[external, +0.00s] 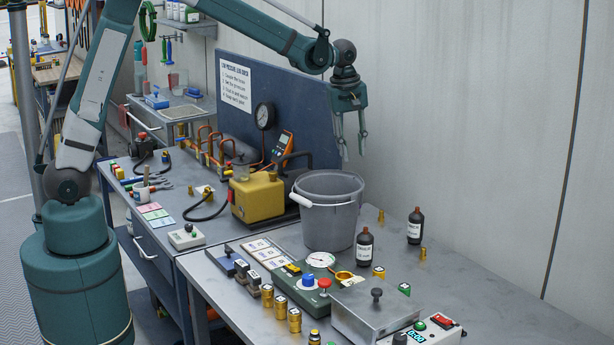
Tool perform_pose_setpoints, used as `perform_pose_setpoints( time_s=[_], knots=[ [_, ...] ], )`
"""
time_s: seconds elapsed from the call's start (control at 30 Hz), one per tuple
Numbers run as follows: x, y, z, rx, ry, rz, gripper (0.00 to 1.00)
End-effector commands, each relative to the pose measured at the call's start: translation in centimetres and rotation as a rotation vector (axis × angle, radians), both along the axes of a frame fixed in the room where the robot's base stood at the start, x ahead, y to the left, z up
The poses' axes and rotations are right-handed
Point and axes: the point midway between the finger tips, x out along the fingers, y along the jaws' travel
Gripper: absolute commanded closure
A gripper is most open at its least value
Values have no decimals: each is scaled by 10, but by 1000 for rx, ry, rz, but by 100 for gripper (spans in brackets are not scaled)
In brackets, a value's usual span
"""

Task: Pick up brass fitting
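Several small brass-coloured pieces that look like fittings stand on the grey workbench. A row of brass cylinders (280,307) is near the front edge. A small brass piece (423,254) stands beside the dark bottle at the right, and another brass piece (379,272) is closer to the front. I cannot tell which one is the task's brass fitting. My gripper (354,150) hangs high above the bench, above and behind the grey bucket, with its fingers apart and pointing down. Nothing shows between the fingers, and it is well clear of all the brass pieces.
The grey bucket (329,215) stands mid-bench, with dark bottles (364,247) to its right. A metal box with a knob (375,310) and a green gauge unit (318,275) crowd the front. A yellow pump (257,198) is left. The bench's far right (500,310) is clear.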

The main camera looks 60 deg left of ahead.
Motion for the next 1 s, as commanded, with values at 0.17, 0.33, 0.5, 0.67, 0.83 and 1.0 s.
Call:
perform_pose_setpoints(
  time_s=[0.17,0.33,0.5,0.67,0.83,1.0],
  knots=[
    [24,-13,-25,-5,32,72,73],
    [44,-24,-50,-7,61,145,73],
    [61,-37,-77,-7,90,216,73],
    [74,-46,-99,-5,112,275,73],
    [82,-52,-114,-3,126,313,73],
    [84,-54,-120,-2,131,327,73]
  ],
)
